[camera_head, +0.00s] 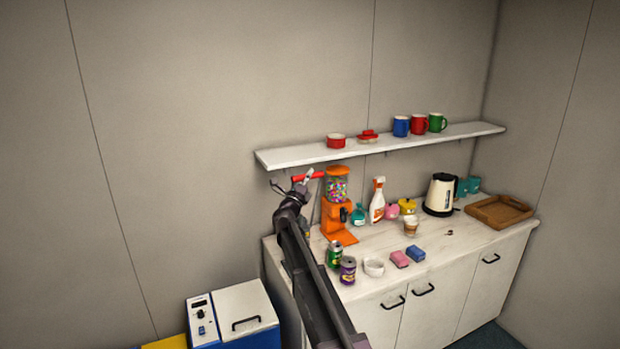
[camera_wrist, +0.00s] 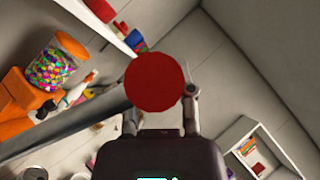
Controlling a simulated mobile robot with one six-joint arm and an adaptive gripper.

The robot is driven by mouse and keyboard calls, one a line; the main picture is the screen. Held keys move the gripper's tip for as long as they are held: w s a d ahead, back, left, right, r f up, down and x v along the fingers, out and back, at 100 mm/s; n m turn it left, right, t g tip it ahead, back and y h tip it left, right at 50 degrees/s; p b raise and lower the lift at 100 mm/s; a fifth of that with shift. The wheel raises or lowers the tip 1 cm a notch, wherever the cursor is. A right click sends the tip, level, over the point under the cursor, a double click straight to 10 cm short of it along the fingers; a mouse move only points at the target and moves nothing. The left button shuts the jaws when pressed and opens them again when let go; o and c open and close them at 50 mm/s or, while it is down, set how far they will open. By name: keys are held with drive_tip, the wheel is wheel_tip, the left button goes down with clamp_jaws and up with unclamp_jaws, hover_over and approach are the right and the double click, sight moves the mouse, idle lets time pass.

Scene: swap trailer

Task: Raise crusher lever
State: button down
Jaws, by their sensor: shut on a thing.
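The crusher lever shows a red grip (camera_head: 316,175) at the left end of the counter, just below the shelf's left end. In the wrist view the round red end of the grip (camera_wrist: 155,83) faces the camera, with a grey bar (camera_wrist: 65,130) running from it toward the lower left. My gripper (camera_head: 303,180) is shut on the red grip, which also sits between its fingers in the wrist view (camera_wrist: 160,98). The left finger is partly hidden behind the grip. The crusher body is mostly hidden behind my arm in the head view.
An orange candy dispenser (camera_head: 337,205) stands close to the right of the lever. A white shelf (camera_head: 300,156) overhangs nearby. Green (camera_head: 334,254) and purple (camera_head: 348,270) cans stand on the counter (camera_head: 385,290). A blue and white box (camera_head: 235,312) is at the lower left.

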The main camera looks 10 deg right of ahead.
drive_tip(key=shift+w+a, duration=0.1)
drive_tip(key=shift+c, duration=2.2)
unclamp_jaws()
